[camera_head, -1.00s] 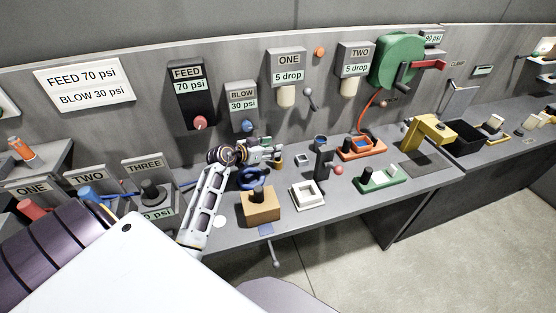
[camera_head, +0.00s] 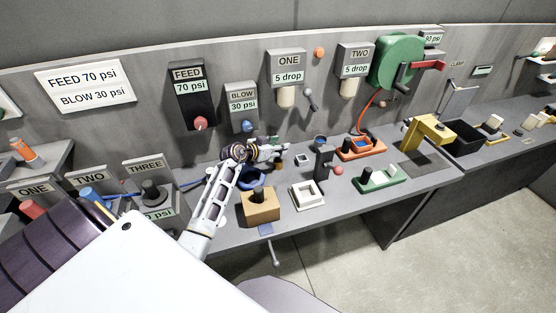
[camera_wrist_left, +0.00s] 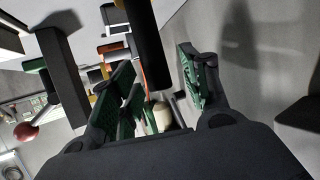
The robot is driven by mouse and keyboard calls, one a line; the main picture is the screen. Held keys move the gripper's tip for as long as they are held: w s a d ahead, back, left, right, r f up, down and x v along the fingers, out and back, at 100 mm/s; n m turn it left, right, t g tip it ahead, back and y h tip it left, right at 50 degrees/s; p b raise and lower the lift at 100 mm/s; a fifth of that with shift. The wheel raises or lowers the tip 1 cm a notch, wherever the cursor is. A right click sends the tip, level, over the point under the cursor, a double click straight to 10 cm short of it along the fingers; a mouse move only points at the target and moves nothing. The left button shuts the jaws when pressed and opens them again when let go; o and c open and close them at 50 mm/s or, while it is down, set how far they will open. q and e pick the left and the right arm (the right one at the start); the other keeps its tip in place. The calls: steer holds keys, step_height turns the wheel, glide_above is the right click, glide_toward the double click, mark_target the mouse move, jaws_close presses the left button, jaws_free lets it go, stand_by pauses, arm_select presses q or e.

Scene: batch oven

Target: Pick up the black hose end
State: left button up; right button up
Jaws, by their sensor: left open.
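My left gripper (camera_head: 281,148) is over the back of the bench, below the ONE and BLOW boxes. Its green-padded fingers (camera_wrist_left: 160,88) are apart with nothing clamped between them. A thick black cylinder (camera_wrist_left: 146,42), which looks like the black hose end, comes in from the top of the left wrist view. Its end shows in line with the finger gap, and I cannot tell how far beyond the fingertips it is. In the head view a small dark and brown piece (camera_head: 278,164) sits just below the gripper and may be the same thing. My right gripper is not in view.
A black post (camera_head: 322,161) with a red ball knob (camera_head: 338,170) stands right of the gripper. A blue coil (camera_head: 252,178), a tan block (camera_head: 258,208) and a white square frame (camera_head: 307,195) lie in front. The wall with its boxes is close behind.

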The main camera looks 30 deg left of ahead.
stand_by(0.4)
arm_select(q)
jaws_close()
